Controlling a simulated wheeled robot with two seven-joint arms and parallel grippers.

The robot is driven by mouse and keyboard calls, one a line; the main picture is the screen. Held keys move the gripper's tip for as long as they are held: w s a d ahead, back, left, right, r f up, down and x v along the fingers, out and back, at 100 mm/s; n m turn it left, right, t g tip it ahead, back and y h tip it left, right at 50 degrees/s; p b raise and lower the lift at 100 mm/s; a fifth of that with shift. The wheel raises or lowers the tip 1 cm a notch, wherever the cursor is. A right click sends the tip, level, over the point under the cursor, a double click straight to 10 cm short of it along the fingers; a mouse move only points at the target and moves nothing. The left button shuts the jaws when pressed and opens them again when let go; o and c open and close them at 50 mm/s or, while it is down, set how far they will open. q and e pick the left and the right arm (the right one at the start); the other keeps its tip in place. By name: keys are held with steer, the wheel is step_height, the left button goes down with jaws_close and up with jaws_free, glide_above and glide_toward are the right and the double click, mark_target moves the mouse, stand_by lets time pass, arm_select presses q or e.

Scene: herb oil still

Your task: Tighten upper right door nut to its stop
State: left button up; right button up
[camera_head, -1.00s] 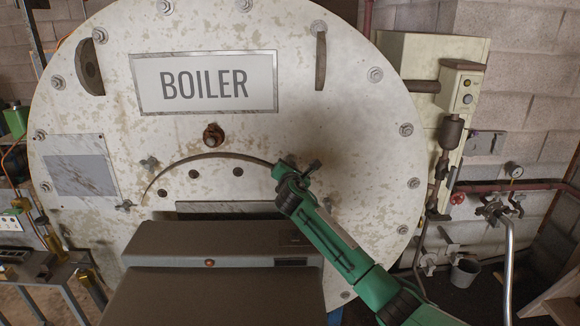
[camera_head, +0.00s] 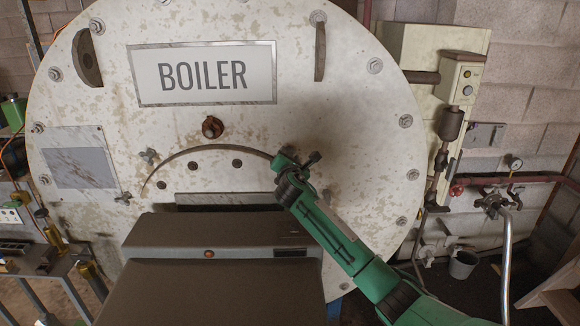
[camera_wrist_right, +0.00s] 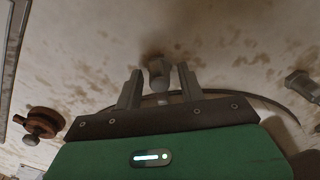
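The upper right door nut (camera_wrist_right: 158,72) is a grey knob on the boiler's pale face in the right wrist view. My right gripper (camera_wrist_right: 160,84) is open around it, with one finger on each side and a visible gap to both. In the head view my right gripper (camera_head: 296,160) reaches the right end of the door's arched edge; a dark piece (camera_head: 313,158) shows beside it, and my gripper and arm hide much of that spot. The upper left (camera_head: 148,156) and lower left (camera_head: 124,198) door nuts are in plain view. My left gripper is not in view.
A rusty knob (camera_head: 212,127) sits above the arch and also shows in the right wrist view (camera_wrist_right: 40,122). Another grey nut (camera_wrist_right: 302,82) is at the wrist view's right. A dark grey box (camera_head: 215,238) stands before the door. Pipes and a valve (camera_head: 493,203) are at right.

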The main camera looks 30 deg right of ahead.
steer(key=b+v, duration=0.3)
steer(key=v, duration=1)
steer(key=shift+s, duration=0.25)
steer(key=shift+a, duration=0.1)
